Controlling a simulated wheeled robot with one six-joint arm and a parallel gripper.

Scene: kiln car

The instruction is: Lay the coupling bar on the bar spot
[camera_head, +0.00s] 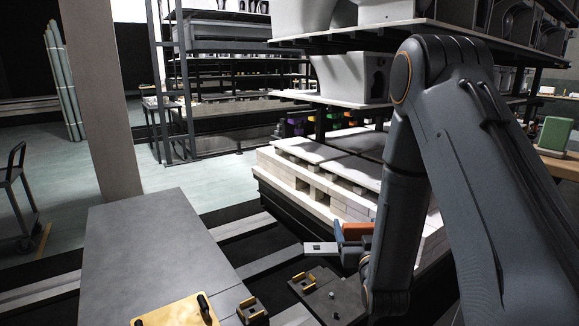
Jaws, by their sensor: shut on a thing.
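My gripper (351,255) is low at the centre right, largely hidden by my forearm and wrist. A short pale grey bar end with a small dark mark (320,248) sticks out to its left; it appears to be the coupling bar, held in the jaws. The rest of the bar is hidden. I cannot make out the bar spot.
A yellow plate with black handles (178,311) lies on the deck's near edge. Pale rails (240,226) cross the dark floor. The kiln car's pale brick base (310,180) and loaded shelves (380,42) stand close behind the arm. A pillar (100,95) stands at left.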

